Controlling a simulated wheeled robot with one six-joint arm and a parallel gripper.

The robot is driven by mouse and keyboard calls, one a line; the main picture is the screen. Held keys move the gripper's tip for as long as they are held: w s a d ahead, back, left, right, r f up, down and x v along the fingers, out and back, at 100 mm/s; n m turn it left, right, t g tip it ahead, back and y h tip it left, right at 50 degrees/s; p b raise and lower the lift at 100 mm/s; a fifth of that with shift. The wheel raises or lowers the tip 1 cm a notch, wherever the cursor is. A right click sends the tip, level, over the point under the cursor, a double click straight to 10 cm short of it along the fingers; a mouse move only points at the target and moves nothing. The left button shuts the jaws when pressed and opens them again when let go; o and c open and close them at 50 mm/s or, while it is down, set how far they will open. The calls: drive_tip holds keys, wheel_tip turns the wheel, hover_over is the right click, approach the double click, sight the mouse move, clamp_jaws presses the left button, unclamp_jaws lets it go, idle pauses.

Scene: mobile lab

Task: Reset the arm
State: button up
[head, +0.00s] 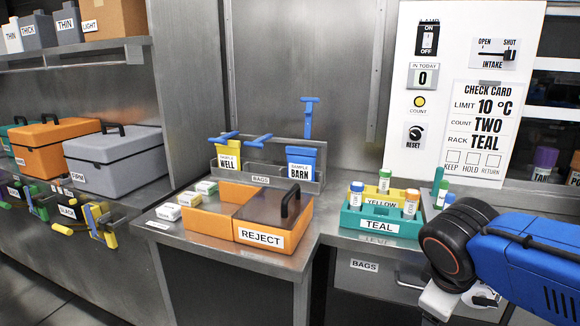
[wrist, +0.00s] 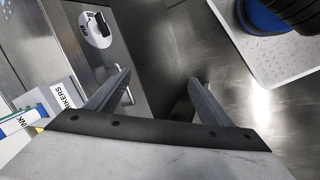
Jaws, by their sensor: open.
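My blue arm reaches in from the right edge of the head view and bends at a black joint. My gripper (head: 462,300) is at the lower right there, partly hidden by the arm and the picture's lower edge. In the wrist view my gripper (wrist: 162,82) shows two grey fingers spread apart with nothing between them. Bare metal lies beyond the fingers.
A teal rack (head: 400,224) with several tubes stands left of my arm, beside an orange REJECT box (head: 222,222). A white panel (head: 462,150) with switches and a check card stands behind.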

drive_tip(key=s+m+y, duration=0.1)
drive_tip(key=m, duration=0.1)
drive_tip(key=s+f+m+y, duration=0.1)
drive_tip(key=s+m, duration=0.1)
drive_tip(key=m, duration=0.1)
drive_tip(key=s+a+f+m+t+y, duration=0.1)
drive_tip(key=m, duration=0.2)
drive_tip(key=shift+s, duration=0.2)
